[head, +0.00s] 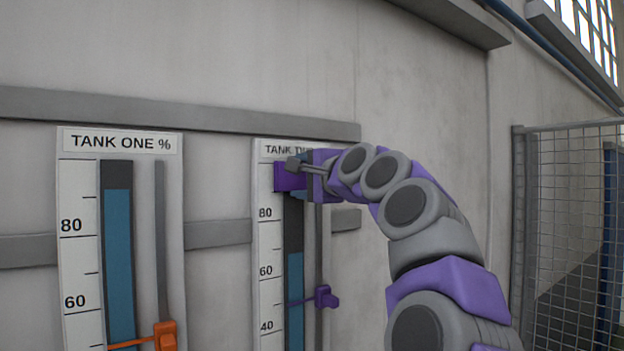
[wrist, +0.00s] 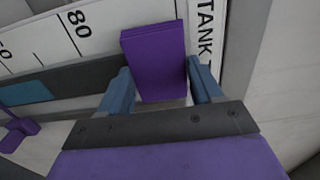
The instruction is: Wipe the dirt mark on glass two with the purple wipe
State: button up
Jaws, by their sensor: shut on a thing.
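The purple wipe (wrist: 155,60) is a block held between the two blue fingers of my gripper (wrist: 160,88) in the wrist view. In the head view the wipe (head: 286,176) is at the top of the right-hand gauge, just under its partly covered "TANK" label. My gripper (head: 305,170) is shut on it there. Glass two (head: 294,270) is the dark tube with blue liquid up to a little above 60. The wipe covers the upper end of this glass; I cannot tell whether it touches. No dirt mark shows; the wipe and gripper hide that part.
A purple slider pointer (head: 325,297) sits on the right-hand gauge below the wipe. The tank one gauge (head: 118,240) with an orange pointer (head: 165,336) stands to the left. Grey rails (head: 215,110) run along the wall. A mesh fence (head: 570,220) is at the right.

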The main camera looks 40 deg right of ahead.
jog(key=shift+a, duration=0.6)
jog(key=shift+s+f, duration=0.1)
jog(key=shift+s+a+b, duration=0.15)
jog(key=shift+s+b, duration=0.4)
jog(key=shift+s, duration=2.25)
jog(key=s, duration=0.3)
jog(key=shift+a, duration=0.1)
jog(key=shift+w, duration=0.1)
